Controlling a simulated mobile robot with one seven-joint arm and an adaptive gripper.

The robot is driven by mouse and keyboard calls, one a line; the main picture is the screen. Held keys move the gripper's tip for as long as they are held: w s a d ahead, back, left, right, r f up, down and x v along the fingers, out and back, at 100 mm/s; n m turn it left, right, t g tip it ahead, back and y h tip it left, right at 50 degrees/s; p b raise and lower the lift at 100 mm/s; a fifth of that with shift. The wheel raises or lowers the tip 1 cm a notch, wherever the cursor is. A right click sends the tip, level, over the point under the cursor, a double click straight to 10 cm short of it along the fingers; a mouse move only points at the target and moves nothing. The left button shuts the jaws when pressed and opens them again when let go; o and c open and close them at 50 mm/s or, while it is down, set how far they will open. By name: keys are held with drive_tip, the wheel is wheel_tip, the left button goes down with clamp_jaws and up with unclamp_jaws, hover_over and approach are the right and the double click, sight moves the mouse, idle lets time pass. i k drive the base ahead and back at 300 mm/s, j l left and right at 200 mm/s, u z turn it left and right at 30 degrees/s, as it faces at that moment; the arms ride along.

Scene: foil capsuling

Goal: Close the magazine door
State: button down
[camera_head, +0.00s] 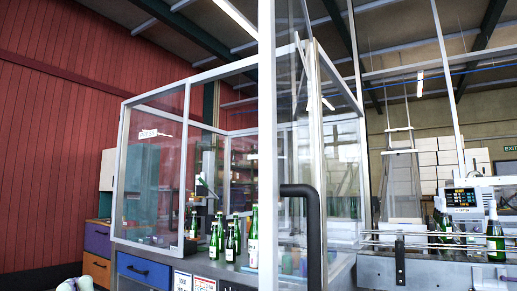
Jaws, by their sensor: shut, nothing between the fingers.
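A clear door panel (290,125) in a pale metal frame stands edge-on near the middle of the head view. I take it to be the magazine door. It seems to stand out from the glazed enclosure toward me, so it looks open. A thick black bar handle (313,235) runs down its lower part and leaves the bottom of the picture. The door's lower end is cut off. I cannot make out my gripper in this view. A pale, greenish shape at the bottom left edge is too cut off to name.
The glazed enclosure (118,185) stands on a counter with a blue drawer (143,270). Several green bottles (237,237) stand inside. At right are a conveyor (440,268), a bottle (495,238) and a display unit (467,197). A red wall (60,150) is at left.

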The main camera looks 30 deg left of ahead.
sight(297, 34)
drive_tip(key=i+l+u, duration=0.15)
drive_tip(key=u, duration=0.2)
drive_tip(key=i+l+u, duration=0.15)
drive_tip(key=l+u, duration=0.2)
drive_tip(key=i+l+u, duration=0.1)
drive_tip(key=u, duration=0.25)
drive_tip(key=k+l+z, duration=0.1)
drive_tip(key=l, duration=0.2)
drive_tip(key=k+l+z, duration=0.1)
drive_tip(key=l, duration=0.25)
drive_tip(key=k+l+z, duration=0.1)
drive_tip(key=l, duration=0.25)
drive_tip(key=j, duration=0.75)
drive_tip(key=i, duration=0.05)
